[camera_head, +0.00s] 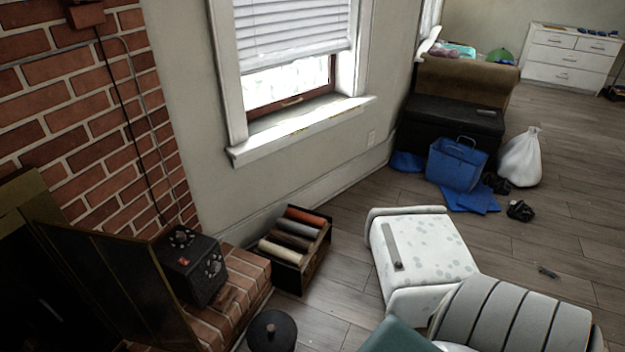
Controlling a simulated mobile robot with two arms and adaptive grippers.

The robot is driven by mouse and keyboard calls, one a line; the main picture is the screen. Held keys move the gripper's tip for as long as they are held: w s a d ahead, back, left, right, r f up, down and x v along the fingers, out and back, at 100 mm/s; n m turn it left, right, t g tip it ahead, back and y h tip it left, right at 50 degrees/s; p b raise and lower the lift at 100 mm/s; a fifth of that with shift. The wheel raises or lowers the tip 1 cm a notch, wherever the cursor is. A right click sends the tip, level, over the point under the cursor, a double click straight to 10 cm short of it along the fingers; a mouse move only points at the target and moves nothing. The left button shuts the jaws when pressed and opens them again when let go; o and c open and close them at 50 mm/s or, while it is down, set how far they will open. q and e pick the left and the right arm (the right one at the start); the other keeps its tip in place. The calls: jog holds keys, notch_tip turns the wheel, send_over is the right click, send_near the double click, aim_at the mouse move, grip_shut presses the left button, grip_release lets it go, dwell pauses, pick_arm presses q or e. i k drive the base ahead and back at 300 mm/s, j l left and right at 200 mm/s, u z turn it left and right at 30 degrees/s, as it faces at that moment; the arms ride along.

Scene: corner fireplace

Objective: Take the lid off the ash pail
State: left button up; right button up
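The ash pail shows at the bottom edge of the head view, beside the brick hearth, and I see it from above. Its dark round lid (272,332) with a small knob on top appears to sit on it. The frame's edge cuts off the near part, so the pail's body is mostly hidden. Neither of my grippers is in the head view.
A black box with knobs (195,265) stands on the brick hearth (243,285), beside a dark folding screen (105,280). A crate of rolls (302,272) lies behind the pail. A white spotted seat (425,250) and grey ribbed cushion (510,318) stand right.

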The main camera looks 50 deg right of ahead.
aim_at(272, 329)
jog(key=z, duration=1)
